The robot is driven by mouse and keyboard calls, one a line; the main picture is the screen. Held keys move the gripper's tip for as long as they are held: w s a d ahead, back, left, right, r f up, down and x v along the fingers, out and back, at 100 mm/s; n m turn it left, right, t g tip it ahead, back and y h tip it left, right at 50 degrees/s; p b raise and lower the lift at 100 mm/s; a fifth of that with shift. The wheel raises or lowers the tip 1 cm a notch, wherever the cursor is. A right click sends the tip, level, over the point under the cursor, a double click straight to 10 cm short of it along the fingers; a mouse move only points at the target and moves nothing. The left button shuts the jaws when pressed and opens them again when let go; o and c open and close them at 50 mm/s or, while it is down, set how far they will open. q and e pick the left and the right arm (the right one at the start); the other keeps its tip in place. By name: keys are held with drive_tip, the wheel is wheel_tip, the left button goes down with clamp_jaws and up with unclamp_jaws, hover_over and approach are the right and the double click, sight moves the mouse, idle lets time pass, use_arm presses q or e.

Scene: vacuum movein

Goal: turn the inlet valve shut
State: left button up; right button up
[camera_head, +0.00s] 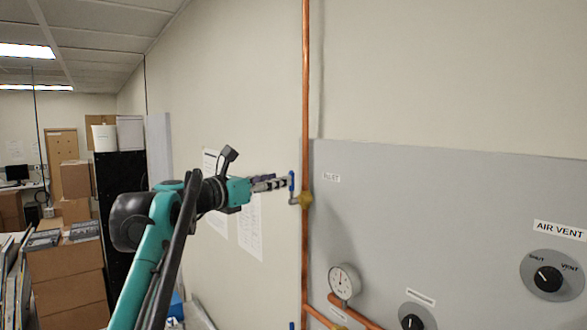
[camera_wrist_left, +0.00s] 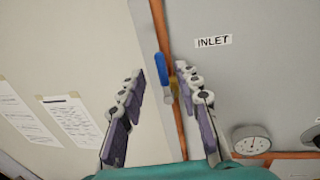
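The inlet valve has a blue lever handle (camera_head: 291,182) and a brass body (camera_head: 306,200) on the vertical copper pipe, left of the INLET label. The handle points up, roughly along the pipe. My left gripper (camera_head: 283,183) is level with the handle, its fingertips close to it from the left. In the left wrist view the fingers (camera_wrist_left: 162,80) are apart, and the blue handle (camera_wrist_left: 161,67) shows between and just beyond the tips. I cannot tell whether a finger touches it. The valve body is partly hidden there by the right finger. My right gripper is in neither view.
A grey panel (camera_head: 440,200) carries a round gauge (camera_head: 344,282), an AIR VENT knob (camera_head: 548,279) and another knob (camera_head: 412,322). The copper pipe (camera_head: 305,90) runs up the wall. Cardboard boxes (camera_head: 68,280) stand at left.

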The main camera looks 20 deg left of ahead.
sight(291, 189)
use_arm(q)
drive_tip(key=p+x, duration=0.1)
drive_tip(key=x, duration=0.5)
drive_tip(key=shift+w+d+f+p, duration=0.1)
drive_tip(key=shift+w+p, duration=0.1)
drive_tip(key=shift+p, duration=0.1)
drive_tip(key=shift+s, duration=0.15)
clamp_jaws()
